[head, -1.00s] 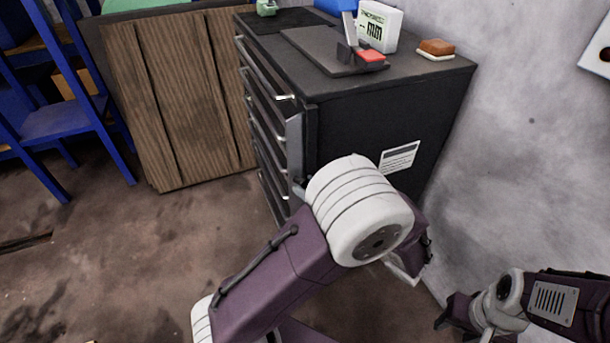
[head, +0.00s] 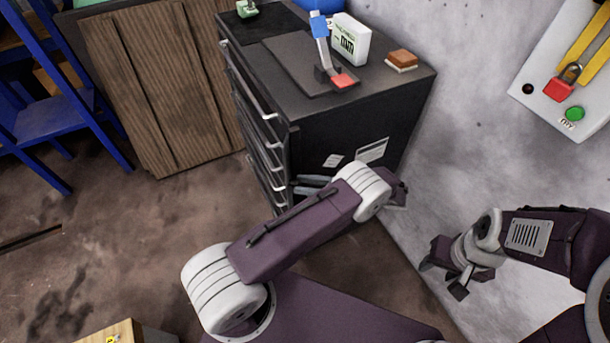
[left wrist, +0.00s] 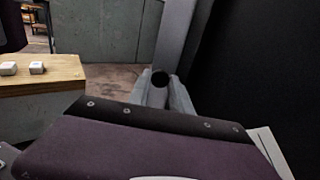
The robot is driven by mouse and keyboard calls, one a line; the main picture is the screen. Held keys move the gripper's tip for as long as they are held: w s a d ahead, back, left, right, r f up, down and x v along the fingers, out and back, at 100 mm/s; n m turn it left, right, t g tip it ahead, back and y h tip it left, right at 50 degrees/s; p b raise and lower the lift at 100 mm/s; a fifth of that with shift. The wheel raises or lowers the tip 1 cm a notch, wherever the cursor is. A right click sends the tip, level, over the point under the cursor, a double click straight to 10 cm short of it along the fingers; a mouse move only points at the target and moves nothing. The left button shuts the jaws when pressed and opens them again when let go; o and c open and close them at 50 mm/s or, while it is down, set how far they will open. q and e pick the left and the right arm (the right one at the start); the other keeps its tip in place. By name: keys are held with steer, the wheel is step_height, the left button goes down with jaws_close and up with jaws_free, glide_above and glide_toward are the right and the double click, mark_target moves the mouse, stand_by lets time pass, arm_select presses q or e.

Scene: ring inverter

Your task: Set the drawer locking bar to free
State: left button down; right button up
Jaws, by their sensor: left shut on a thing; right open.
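The grey drawer locking bar (left wrist: 180,30) runs upright along the front corner of the black drawer cabinet (head: 345,125). In the head view the bar is hard to make out against the cabinet's edge. My left gripper (head: 308,186) is at that corner, low on the cabinet's side. In the left wrist view its fingers (left wrist: 168,97) are closed at the lower part of the bar, around a dark round end (left wrist: 160,78). The exact contact is partly hidden by my wrist. My right gripper (head: 443,279) is open and empty, near the wall at lower right.
On the cabinet stand a blue-handled lever (head: 320,45), a white display box (head: 351,40) and a brown block (head: 402,58). A wall panel (head: 560,60) with a red padlock is at right. A wooden cabinet (head: 165,85) stands left. Floor (head: 130,235) is clear at left.

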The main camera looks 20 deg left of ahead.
arm_select(q)
steer(key=shift+w+r+p, duration=0.1)
steer(key=shift+p, duration=0.25)
steer(key=c, duration=1.2)
jaws_free()
steer(key=shift+o, duration=0.2)
